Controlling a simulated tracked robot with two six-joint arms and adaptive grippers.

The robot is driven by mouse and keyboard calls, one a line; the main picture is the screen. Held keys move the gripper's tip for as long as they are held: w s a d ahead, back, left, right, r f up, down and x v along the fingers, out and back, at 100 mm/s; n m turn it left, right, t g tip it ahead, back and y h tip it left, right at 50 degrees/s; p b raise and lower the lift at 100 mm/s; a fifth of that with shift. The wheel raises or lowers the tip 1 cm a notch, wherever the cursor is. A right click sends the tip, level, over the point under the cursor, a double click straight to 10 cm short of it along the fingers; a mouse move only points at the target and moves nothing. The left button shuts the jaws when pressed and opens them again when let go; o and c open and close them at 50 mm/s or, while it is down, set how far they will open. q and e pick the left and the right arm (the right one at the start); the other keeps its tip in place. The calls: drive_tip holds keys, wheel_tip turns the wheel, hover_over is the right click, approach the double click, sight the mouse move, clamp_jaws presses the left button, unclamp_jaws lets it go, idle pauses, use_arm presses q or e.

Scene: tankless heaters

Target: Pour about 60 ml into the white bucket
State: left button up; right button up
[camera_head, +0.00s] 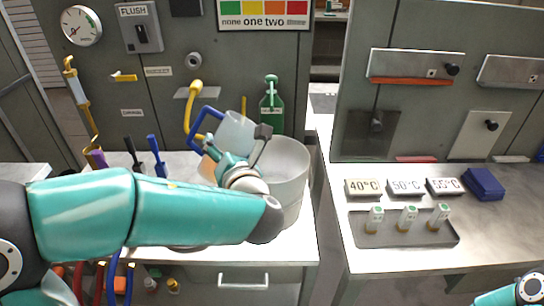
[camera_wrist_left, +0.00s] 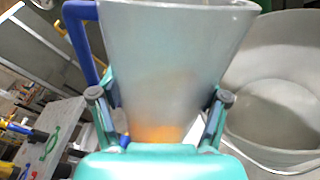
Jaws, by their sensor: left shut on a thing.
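A translucent jug (camera_head: 237,131) with a blue handle (camera_head: 203,120) is held in my left gripper (camera_head: 232,165). In the head view it leans to the right, its mouth near the bucket's left side. The left wrist view shows the fingers (camera_wrist_left: 160,97) shut on the jug (camera_wrist_left: 175,50) from both sides, with orange liquid (camera_wrist_left: 155,131) low inside it. The white bucket (camera_head: 291,180) stands on the left counter, partly hidden by my left gripper. Its inside (camera_wrist_left: 275,100) shows no clear liquid in the left wrist view. No stream shows.
A green bottle (camera_head: 271,108) stands behind the bucket. The right counter holds a tray (camera_head: 365,238) of small vials, temperature signs (camera_head: 406,187) and a blue block (camera_head: 484,184).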

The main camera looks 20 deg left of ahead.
idle(0.8)
use_arm(q)
drive_tip(key=shift+s+a+f+b, duration=0.15)
drive_tip(key=shift+f+b, duration=0.2)
drive_tip(key=shift+b, duration=0.5)
drive_tip(key=n+b, duration=0.2)
drive_tip(key=b, duration=0.1)
drive_tip(key=s+a+f+n+t+b, duration=0.1)
drive_tip(key=n+b, duration=0.1)
drive_tip(key=b, duration=0.2)
drive_tip(key=n+b, duration=0.1)
drive_tip(key=b, duration=0.3)
drive_tip(key=shift+s+a+f+n+t, duration=0.25)
drive_tip(key=shift+a+f+n+t, duration=0.05)
drive_tip(key=shift+a+f+n, duration=0.1)
drive_tip(key=shift+s+n+b, duration=0.1)
drive_tip(key=shift+n+b, duration=0.4)
drive_tip(key=shift+b, duration=0.4)
drive_tip(key=shift+r, duration=0.1)
